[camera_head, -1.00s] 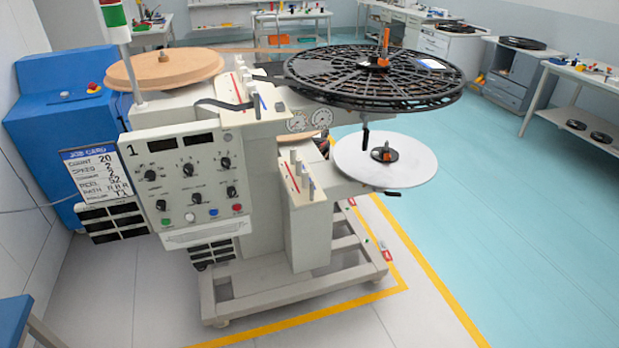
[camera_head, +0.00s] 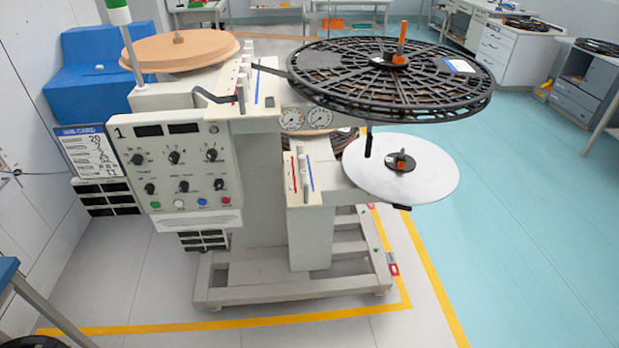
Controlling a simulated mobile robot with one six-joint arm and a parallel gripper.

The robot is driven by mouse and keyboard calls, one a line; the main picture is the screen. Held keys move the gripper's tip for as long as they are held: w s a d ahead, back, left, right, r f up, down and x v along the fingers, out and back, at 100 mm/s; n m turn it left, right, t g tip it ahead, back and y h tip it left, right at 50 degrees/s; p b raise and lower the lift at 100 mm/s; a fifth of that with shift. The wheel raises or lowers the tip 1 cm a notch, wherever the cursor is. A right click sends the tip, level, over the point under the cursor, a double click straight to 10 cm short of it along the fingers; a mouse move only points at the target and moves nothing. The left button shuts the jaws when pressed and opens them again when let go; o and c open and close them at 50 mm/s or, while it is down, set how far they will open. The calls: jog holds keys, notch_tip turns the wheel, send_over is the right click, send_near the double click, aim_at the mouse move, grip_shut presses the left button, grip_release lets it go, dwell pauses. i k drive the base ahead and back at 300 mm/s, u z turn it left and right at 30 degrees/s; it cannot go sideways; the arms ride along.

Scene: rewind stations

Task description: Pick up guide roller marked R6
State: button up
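I cannot make out a guide roller marked R6, as no such marking is readable. Several small pale upright posts stand on the upper ledge (camera_head: 262,90) of the rewind station, beside a blue line. More pale posts stand on the lower ledge (camera_head: 313,192), between red and blue lines. Whether any of these is a guide roller I cannot tell. The station (camera_head: 262,200) carries a large black slotted reel (camera_head: 330,75) at top right and a white disc (camera_head: 385,180) below it. My gripper is not in view.
A control panel (camera_head: 180,187) marked 1 and a job card (camera_head: 98,172) are on the station's left. A blue cabinet (camera_head: 85,100) stands behind. Yellow floor tape (camera_head: 240,321) borders the station. Teal floor (camera_head: 520,200) at right is clear. Benches stand at the back.

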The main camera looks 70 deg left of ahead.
aim_at(304, 173)
jog(key=u, duration=0.1)
jog(key=i, duration=0.3)
jog(key=z, duration=0.2)
jog(key=k, duration=0.2)
jog(key=u, duration=2.95)
jog(key=k, duration=0.2)
jog(key=u, duration=1.4)
